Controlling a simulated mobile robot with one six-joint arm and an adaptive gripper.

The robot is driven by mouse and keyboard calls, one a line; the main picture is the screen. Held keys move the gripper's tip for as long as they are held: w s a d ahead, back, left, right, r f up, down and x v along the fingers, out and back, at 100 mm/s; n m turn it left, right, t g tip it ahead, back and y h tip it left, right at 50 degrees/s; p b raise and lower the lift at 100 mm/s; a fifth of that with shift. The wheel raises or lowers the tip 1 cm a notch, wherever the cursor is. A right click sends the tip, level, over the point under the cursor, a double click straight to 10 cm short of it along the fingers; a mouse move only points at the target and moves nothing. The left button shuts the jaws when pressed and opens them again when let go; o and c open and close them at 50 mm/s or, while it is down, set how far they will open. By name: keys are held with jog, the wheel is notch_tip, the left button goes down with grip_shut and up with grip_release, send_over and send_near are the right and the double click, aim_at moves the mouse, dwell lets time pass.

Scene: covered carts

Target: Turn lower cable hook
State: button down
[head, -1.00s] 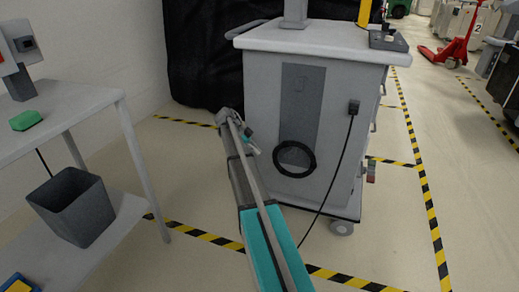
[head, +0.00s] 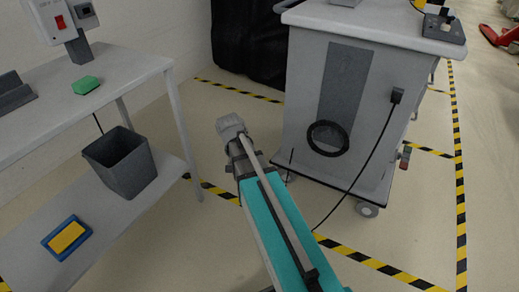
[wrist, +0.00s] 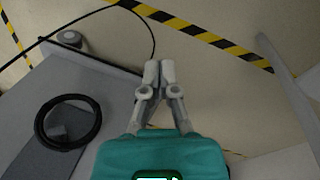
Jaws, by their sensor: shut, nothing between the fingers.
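The grey cart (head: 305,90) stands in the middle of the head view, with a darker vertical panel (head: 345,80) on its near face. A black cable coil (head: 328,138) hangs at the lower part of this panel.
A plug (head: 397,95) on the cart feeds a black cable (head: 372,158) running down to the floor. A white table (head: 130,62) at the left carries a green block (head: 86,85); a grey bin (head: 122,165) stands on its lower shelf. Floor between table and cart is free.

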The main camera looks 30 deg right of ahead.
jog(key=s+a+r+n+t+y+p, duration=0.1)
jog(key=s+a+n+y, duration=0.1)
jog(key=s+a+n, duration=0.4)
jog(key=shift+s+a+r+n+p, duration=0.3)
jog(key=shift+s+a+r+n, duration=0.1)
jog(key=shift+a, duration=0.8)
